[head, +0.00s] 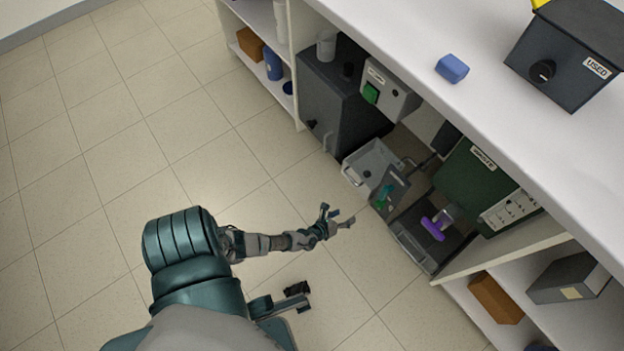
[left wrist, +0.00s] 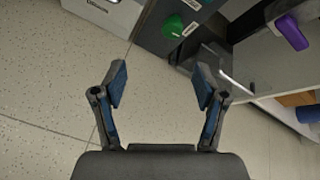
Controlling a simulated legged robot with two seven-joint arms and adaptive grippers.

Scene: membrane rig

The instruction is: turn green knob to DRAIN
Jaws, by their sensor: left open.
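The green knob (left wrist: 173,26) is on a dark grey panel (left wrist: 152,38) at the top of the left wrist view, with small white labels beside it that I cannot read. In the head view the green knob (head: 385,194) is small, on the dark unit at the cabinet's front. My left gripper (head: 340,215) is open and empty, left of that unit and apart from it. In the left wrist view its fingers (left wrist: 160,75) are spread over the floor, with the knob beyond them. A dark jointed part (head: 290,298) low in the head view may be my right gripper; its jaws are unclear.
A purple handle (head: 434,229) stands right of the knob, by a clear-walled tray. A grey open bin (head: 368,165) is left of it. A white counter (head: 480,90) overhangs the shelves and carries a blue block (head: 452,69). The tiled floor on the left is clear.

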